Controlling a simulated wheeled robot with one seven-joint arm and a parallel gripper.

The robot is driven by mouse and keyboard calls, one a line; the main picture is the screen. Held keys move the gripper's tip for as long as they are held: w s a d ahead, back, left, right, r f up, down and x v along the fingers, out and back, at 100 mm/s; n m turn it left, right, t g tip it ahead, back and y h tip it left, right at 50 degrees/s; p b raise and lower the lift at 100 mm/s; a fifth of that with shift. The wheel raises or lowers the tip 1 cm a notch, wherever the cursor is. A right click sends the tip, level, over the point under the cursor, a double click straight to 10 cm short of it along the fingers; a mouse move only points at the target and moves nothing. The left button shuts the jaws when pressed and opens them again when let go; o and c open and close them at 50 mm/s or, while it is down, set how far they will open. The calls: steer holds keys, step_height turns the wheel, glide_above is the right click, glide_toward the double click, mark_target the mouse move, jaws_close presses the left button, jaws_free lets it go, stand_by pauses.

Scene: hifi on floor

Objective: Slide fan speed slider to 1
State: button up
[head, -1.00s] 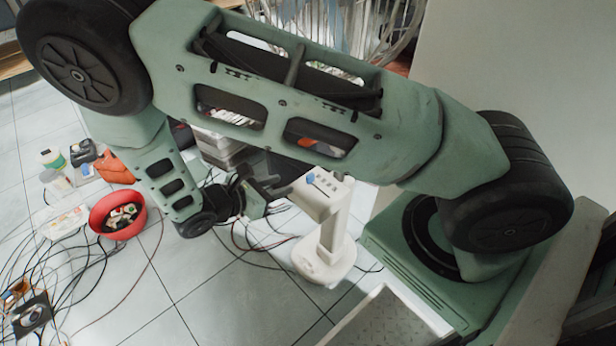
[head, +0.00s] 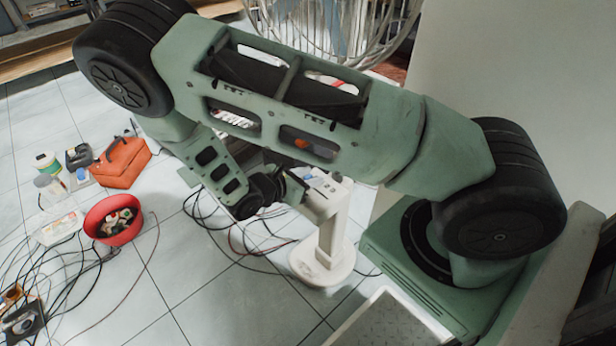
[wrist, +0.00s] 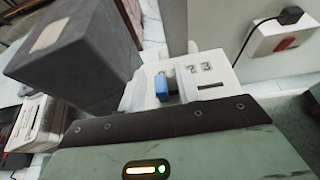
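The white fan stand (head: 334,235) rises from a round base on the tiled floor, with its control panel on top, partly hidden by my gripper in the head view. The wrist view shows the panel (wrist: 215,68) close up, with a blue slider knob (wrist: 162,88), small square markings and a dark slot to its right. My gripper (head: 304,194) is at the panel. In the wrist view its green body fills the bottom, and pale shapes flank the blue knob. I cannot tell whether these are fingertips, whether they touch the knob, or how far the gripper is open.
The fan cage (head: 335,25) stands behind my arm. A dark grey box (wrist: 75,55) is left of the panel, and a wall socket with a red switch (wrist: 285,43) is at right. A red bowl (head: 113,219), an orange toolbox (head: 121,163) and loose cables lie on the floor at left.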

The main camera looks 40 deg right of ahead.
jaws_close()
steer(key=shift+s+r+p, duration=0.15)
steer(key=shift+s+p, duration=0.55)
steer(key=shift+s, duration=0.35)
jaws_free()
steer(key=p+v, duration=0.2)
steer(key=v, duration=1.5)
steer(key=shift+a, duration=0.25)
